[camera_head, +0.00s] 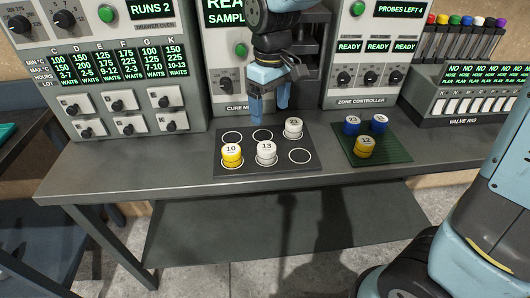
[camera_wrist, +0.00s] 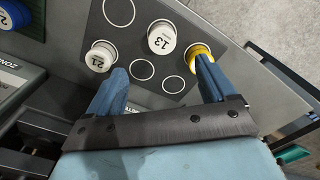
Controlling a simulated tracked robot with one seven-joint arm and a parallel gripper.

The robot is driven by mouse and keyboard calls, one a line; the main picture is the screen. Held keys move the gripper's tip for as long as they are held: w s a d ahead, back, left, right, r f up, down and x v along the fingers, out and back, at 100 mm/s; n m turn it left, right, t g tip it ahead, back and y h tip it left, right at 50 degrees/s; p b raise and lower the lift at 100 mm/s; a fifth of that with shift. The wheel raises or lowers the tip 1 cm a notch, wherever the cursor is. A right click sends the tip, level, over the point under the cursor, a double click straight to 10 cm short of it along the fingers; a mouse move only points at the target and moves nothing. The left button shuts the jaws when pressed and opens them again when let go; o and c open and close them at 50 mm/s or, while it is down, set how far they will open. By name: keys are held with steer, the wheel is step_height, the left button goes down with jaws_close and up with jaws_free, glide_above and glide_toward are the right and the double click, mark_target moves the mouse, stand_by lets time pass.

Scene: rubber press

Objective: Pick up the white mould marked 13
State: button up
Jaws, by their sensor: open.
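The white mould marked 13 (camera_head: 266,152) stands upright in the front row of the dark ringed mat (camera_head: 280,171), in its middle ring. It also shows in the wrist view (camera_wrist: 162,40), ahead of and between my fingertips. My gripper (camera_head: 269,111) is open and empty above the back of the mat. In the wrist view its fingers (camera_wrist: 162,72) are spread, apart from the 13 mould. One fingertip overlaps the yellow mould (camera_wrist: 196,50) in the picture.
On the mat, a yellow mould marked 10 (camera_head: 231,157) stands left of 13, and another white mould (camera_head: 293,127) stands behind right. A green mat (camera_head: 391,157) at right holds two blue moulds and a yellow one. Machines line the bench's back.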

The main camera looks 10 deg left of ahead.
mark_target(266, 147)
steer(key=f, duration=1.4)
steer(key=shift+a, duration=0.4)
steer(key=shift+c, duration=0.3)
steer(key=c, duration=1.2)
steer(key=shift+r, duration=0.1)
